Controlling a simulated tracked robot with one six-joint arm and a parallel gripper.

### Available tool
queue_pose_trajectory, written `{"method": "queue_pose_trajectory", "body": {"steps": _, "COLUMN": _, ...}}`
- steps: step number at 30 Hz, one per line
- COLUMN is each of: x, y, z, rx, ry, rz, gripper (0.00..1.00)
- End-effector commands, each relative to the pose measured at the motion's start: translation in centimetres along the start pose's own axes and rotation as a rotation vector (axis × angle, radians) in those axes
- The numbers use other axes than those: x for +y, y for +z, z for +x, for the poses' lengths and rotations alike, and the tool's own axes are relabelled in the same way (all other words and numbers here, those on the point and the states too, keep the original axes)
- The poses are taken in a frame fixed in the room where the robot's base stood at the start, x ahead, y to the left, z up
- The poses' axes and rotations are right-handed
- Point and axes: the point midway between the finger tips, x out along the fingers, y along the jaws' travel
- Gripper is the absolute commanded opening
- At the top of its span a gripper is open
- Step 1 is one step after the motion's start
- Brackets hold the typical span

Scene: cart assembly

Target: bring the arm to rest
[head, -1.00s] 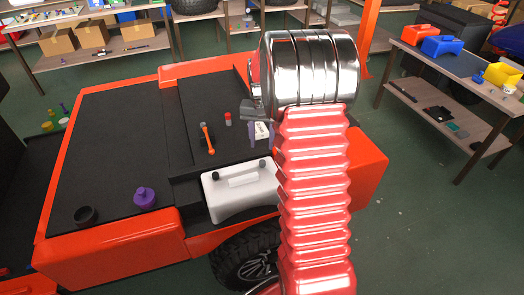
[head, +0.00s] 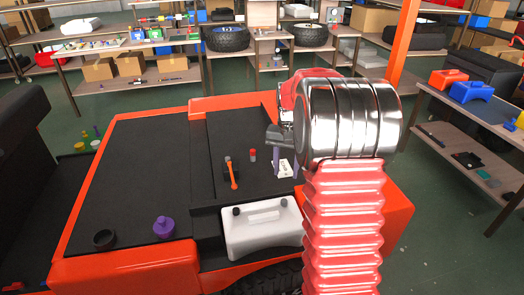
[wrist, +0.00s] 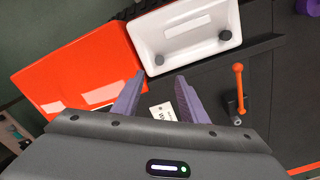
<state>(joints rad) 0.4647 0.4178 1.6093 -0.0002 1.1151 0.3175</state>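My gripper (wrist: 158,98) shows in the wrist view with two purple fingers spread apart and nothing between them. In the head view my gripper (head: 283,155) hangs above the right part of the orange cart's black bed (head: 140,170), partly hidden by my arm's chrome joint. Beyond the fingers, in the wrist view, a white box-like part with two dark knobs (wrist: 185,35) sits at the cart's edge. A white printed card (wrist: 162,112) lies on the bed, partly hidden by the gripper.
An orange-handled lever (head: 232,172), a small red-topped item (head: 253,155), a purple knob (head: 164,227) and a black ring (head: 104,239) are on the cart. A table with red and blue cases (head: 472,92) stands at right. Shelves line the back.

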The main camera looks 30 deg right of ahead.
Motion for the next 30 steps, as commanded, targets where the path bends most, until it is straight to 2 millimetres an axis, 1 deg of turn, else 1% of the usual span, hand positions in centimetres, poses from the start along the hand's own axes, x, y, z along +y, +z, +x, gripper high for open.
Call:
{"method": "queue_pose_trajectory", "body": {"steps": 9, "x": -0.1, "y": -0.2, "z": 0.0, "rx": 0.008, "ry": -0.003, "rz": -0.028, "gripper": 0.39}}
{"method": "queue_pose_trajectory", "body": {"steps": 11, "x": 0.1, "y": 0.1, "z": 0.7, "rx": 0.004, "ry": -0.001, "rz": -0.052, "gripper": 0.39}}
{"method": "queue_pose_trajectory", "body": {"steps": 14, "x": 0.5, "y": 1.5, "z": 2.0, "rx": -0.017, "ry": 0.005, "rz": -0.083, "gripper": 0.39}}
{"method": "queue_pose_trajectory", "body": {"steps": 17, "x": 0.8, "y": 3.2, "z": 2.1, "rx": -0.018, "ry": 0.005, "rz": -0.118, "gripper": 0.39}}
{"method": "queue_pose_trajectory", "body": {"steps": 23, "x": 0.5, "y": 6.7, "z": 0.8, "rx": 0.002, "ry": -0.001, "rz": -0.192, "gripper": 0.39}}
{"method": "queue_pose_trajectory", "body": {"steps": 30, "x": -0.2, "y": 11.7, "z": -1.5, "rx": 0.049, "ry": -0.013, "rz": -0.296, "gripper": 0.39}}
